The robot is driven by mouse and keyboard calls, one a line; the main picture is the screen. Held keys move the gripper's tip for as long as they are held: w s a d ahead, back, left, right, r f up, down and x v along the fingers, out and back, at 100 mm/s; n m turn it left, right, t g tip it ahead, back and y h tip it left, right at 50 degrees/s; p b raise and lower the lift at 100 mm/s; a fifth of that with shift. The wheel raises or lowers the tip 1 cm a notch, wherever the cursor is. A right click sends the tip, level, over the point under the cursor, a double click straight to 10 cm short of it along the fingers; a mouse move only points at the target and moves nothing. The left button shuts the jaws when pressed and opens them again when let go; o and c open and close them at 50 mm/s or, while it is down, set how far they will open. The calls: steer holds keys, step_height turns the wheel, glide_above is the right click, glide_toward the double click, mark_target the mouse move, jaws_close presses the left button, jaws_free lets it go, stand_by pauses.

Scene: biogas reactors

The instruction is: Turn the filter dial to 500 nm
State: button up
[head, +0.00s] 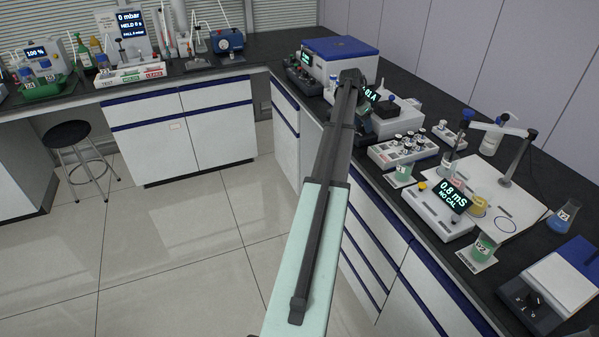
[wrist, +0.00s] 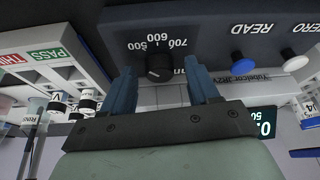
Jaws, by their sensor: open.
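The filter dial (wrist: 158,68) is a small black knob on the dark front of an instrument in the wrist view. The labels 500, 600 and 700 appear upside down above it, with 500 on the left. I cannot tell for sure which label the knob points at. My gripper (wrist: 160,70) is open, with one blue finger on each side of the knob. Gaps show between the fingers and the knob; contact is not visible. In the head view my gripper (head: 352,80) is at the right-hand bench, and the dial is hidden there.
A blue READ button (wrist: 238,57) and a white ZERO button (wrist: 289,54) sit right of the dial. A partly hidden display (wrist: 262,121) is at lower right.

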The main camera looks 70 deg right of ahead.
steer(key=shift+w+d+r+m+g, duration=0.1)
steer(key=shift+m+g, duration=0.2)
steer(key=shift+m, duration=0.6)
steer(key=v, duration=1.4)
steer(key=w+a+f+n+t, duration=0.1)
steer(key=w+a+f+n, duration=0.3)
steer(key=f, duration=0.4)
steer(key=w+a+f+n+t, duration=0.1)
steer(key=w+a+f+n, duration=0.3)
steer(key=a+f, duration=0.3)
steer(key=w+a+f+n+t, duration=0.1)
steer(key=w+a+f+n, duration=0.3)
steer(key=f, duration=0.7)
steer(key=shift+w+a+f+n+t+y, duration=0.15)
steer(key=shift+w+a+n+t+y, duration=0.2)
steer(key=shift+a+n, duration=0.4)
